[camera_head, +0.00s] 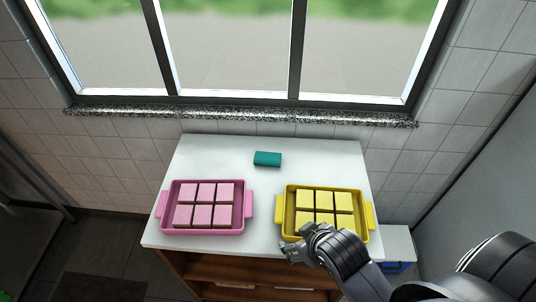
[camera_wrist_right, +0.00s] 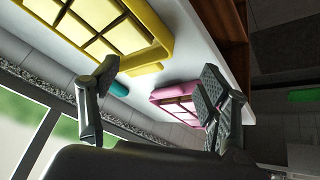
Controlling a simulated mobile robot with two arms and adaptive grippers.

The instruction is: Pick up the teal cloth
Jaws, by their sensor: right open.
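The teal cloth (camera_head: 268,159) is a small folded block lying on the white counter, behind and between the two trays. In the right wrist view the cloth (camera_wrist_right: 119,89) shows small, partly hidden behind one of my fingers. My right gripper (camera_head: 298,243) is over the front left corner of the yellow tray, well in front of the cloth and apart from it. In the wrist view the right gripper (camera_wrist_right: 155,105) has its fingers wide apart with nothing between them. My left gripper is not in view.
A pink tray (camera_head: 248,206) with pink-topped pieces stands at left. A yellow tray (camera_head: 369,215) with yellow-topped pieces stands at right, under my right gripper. The white counter (camera_head: 215,157) is clear around the cloth. A tiled wall and window sill (camera_head: 240,115) rise behind.

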